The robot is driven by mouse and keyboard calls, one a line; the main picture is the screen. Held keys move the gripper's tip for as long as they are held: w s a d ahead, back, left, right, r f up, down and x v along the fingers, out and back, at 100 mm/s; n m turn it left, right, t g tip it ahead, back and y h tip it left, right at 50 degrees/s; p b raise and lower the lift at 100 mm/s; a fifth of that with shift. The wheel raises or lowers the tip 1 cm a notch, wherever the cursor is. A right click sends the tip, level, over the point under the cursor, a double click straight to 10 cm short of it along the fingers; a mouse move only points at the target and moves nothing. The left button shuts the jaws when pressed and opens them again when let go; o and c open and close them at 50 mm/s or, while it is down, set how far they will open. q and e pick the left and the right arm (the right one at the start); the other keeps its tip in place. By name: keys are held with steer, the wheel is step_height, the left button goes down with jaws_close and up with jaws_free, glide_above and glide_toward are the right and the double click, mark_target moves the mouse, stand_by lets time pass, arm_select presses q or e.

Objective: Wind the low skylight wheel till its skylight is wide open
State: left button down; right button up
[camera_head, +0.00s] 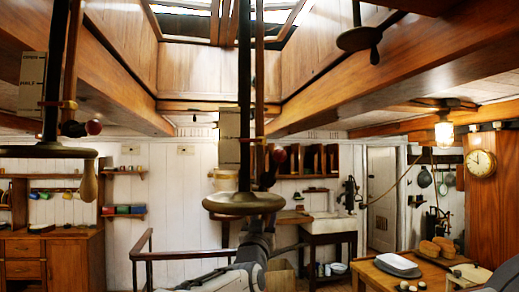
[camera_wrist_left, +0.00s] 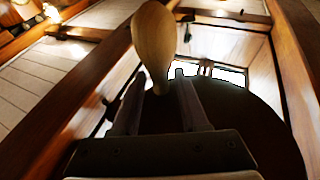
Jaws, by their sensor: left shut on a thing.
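A dark round wheel (camera_head: 243,203) hangs level on a black upright shaft (camera_head: 244,95) in the middle of the head view, lower in the picture than the other wheels. My left gripper (camera_head: 260,228) is just under its rim. In the left wrist view, my left gripper (camera_wrist_left: 158,95) is shut on the wheel's pale wooden handle (camera_wrist_left: 155,40), with the dark wheel disc (camera_wrist_left: 240,125) beyond. In the head view this handle is hidden. The skylight (camera_head: 215,12) overhead shows bright sky between wooden frames; how far it is open is unclear. My right gripper is out of view.
Another wheel (camera_head: 45,150) with a wooden handle (camera_head: 88,182) hangs at left, beside a plate (camera_head: 32,80) marked OPEN and HALF. A third wheel (camera_head: 358,38) hangs high at right. A table (camera_head: 378,275) with loaves stands at lower right. A rail (camera_head: 180,254) runs behind my arm.

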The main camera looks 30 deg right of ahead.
arm_select(q)
steer(key=w+a+f+b, duration=0.4)
steer(key=w+f+b, duration=0.25)
steer(key=f, duration=0.45)
steer(key=a+r+b, duration=0.3)
steer(key=a+r, duration=0.1)
steer(key=r, duration=0.1)
steer(key=shift+a+r+g+y, duration=0.3)
steer(key=shift+a, duration=0.1)
steer(key=c, duration=1.5)
jaws_free()
steer(key=shift+s, duration=0.15)
steer(key=o, duration=1.4)
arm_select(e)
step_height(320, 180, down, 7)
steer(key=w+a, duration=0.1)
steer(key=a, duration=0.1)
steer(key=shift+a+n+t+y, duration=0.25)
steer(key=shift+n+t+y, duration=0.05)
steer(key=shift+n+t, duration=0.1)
